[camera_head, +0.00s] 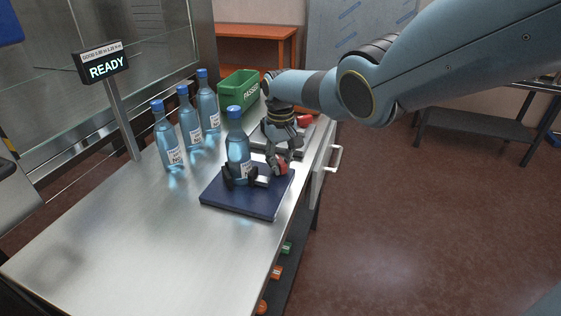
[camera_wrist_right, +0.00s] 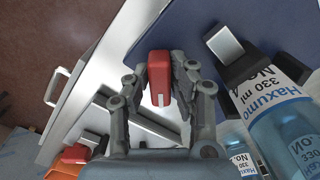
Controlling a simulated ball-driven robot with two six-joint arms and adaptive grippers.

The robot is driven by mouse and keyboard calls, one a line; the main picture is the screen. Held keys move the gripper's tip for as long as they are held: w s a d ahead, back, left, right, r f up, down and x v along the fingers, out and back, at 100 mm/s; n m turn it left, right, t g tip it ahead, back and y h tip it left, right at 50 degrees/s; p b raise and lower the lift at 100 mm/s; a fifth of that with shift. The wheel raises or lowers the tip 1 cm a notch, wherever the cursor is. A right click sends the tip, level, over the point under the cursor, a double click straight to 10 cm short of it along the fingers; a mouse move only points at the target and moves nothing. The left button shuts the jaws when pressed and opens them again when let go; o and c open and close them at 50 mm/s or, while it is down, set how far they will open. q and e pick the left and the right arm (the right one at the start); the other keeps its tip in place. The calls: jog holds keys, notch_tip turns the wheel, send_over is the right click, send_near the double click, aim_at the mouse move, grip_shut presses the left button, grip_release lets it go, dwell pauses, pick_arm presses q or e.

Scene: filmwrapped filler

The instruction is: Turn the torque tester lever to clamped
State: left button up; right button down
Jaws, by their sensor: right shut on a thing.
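The torque tester has a dark blue base plate (camera_head: 240,200) on the metal table. A blue-capped water bottle (camera_head: 238,150) stands upright on it between black jaws (camera_head: 228,178). The red lever handle (camera_head: 281,169) is at the right side of the plate. My right gripper (camera_head: 284,160) reaches down over it. In the right wrist view, the fingers of my right gripper (camera_wrist_right: 165,72) are shut on the red handle (camera_wrist_right: 159,90), one on each side. The labelled bottle (camera_wrist_right: 282,125) and a black jaw (camera_wrist_right: 228,50) show at right there. My left gripper is not in view.
Several blue-capped bottles (camera_head: 190,120) stand behind the tester. A sign reading READY (camera_head: 106,66) is at left. A green crate (camera_head: 238,92) and a second device with a red part (camera_head: 305,120) are at the back. The front of the table is clear.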

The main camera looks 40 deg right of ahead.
aim_at(280, 161)
jog(key=c, duration=1.2)
grip_release()
jog(key=shift+o, duration=0.2)
notch_tip(280, 161, up, 12)
